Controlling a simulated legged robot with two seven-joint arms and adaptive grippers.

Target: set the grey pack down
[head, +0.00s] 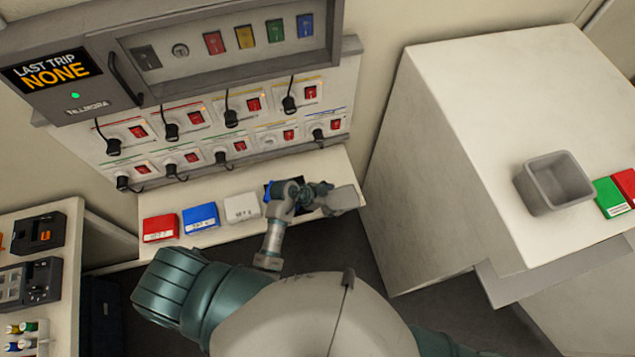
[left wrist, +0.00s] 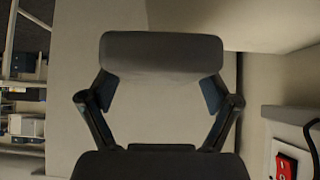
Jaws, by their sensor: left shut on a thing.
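The grey pack (head: 343,199) is at the end of my left gripper (head: 322,197), over the right part of the pale shelf (head: 210,174) below the switch panel. In the left wrist view the grey pack (left wrist: 160,52) lies across between the two fingers of my left gripper (left wrist: 160,90), which is shut on it. Whether the pack touches the shelf I cannot tell. A red pack (head: 160,228), a blue pack (head: 200,217) and a white pack (head: 241,208) stand in a row on the shelf, left of my gripper. My right gripper is out of view.
The panel above the shelf has several red switches (head: 253,104) and black plugs with cords (head: 231,119). A white counter (head: 470,130) at right bears a grey bin (head: 555,184) and a green pack (head: 609,198). A bench with dark devices (head: 38,232) is at left.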

